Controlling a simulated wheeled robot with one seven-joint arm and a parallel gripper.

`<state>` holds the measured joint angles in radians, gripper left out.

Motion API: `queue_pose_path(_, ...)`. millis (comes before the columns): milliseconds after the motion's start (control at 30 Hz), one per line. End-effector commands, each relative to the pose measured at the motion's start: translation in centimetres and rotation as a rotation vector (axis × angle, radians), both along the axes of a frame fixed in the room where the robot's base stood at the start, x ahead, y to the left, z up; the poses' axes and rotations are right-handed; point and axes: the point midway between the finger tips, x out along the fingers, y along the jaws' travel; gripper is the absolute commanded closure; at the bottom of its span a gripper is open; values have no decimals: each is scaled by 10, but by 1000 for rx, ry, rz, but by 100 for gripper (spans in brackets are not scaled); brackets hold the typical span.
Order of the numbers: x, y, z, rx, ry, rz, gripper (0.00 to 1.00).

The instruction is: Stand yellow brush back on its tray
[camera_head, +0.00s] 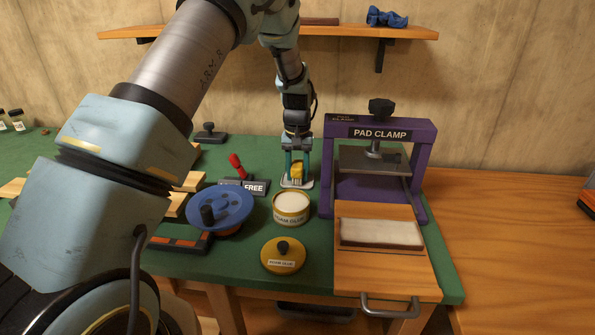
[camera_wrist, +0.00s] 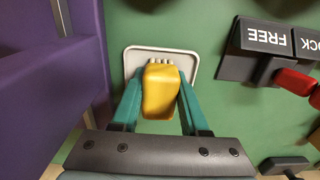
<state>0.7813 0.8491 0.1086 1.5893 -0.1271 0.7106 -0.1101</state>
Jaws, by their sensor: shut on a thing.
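The yellow brush (camera_head: 296,170) is between the fingers of my gripper (camera_head: 298,168), which is shut on it. In the wrist view the brush's yellow body (camera_wrist: 160,90) sits between the two teal fingers of my gripper (camera_wrist: 160,100), with pale bristles at its far end. The pale grey tray (camera_head: 306,185) lies on the green mat under the brush. It also shows in the wrist view (camera_wrist: 136,58). The brush is over the tray; I cannot tell whether the bristles touch it.
The purple pad clamp (camera_head: 425,150) stands close to the right of my gripper. An open glue tin (camera_head: 292,208) and its yellow lid (camera_head: 283,255) are in front. A red-handled lever (camera_head: 237,166) with a FREE label and a blue wheel (camera_head: 222,207) are to the left.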

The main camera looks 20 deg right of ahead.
Motion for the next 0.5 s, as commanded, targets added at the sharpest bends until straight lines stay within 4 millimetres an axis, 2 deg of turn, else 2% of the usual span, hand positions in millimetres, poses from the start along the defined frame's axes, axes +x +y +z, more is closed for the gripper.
queue_pose_path(200,0,0,-4,0,0,0,100)
queue_pose_path(233,0,0,-3,0,0,0,52)
queue_pose_path(467,0,0,-3,0,0,0,27)
queue_pose_path(500,0,0,-3,0,0,-1,26)
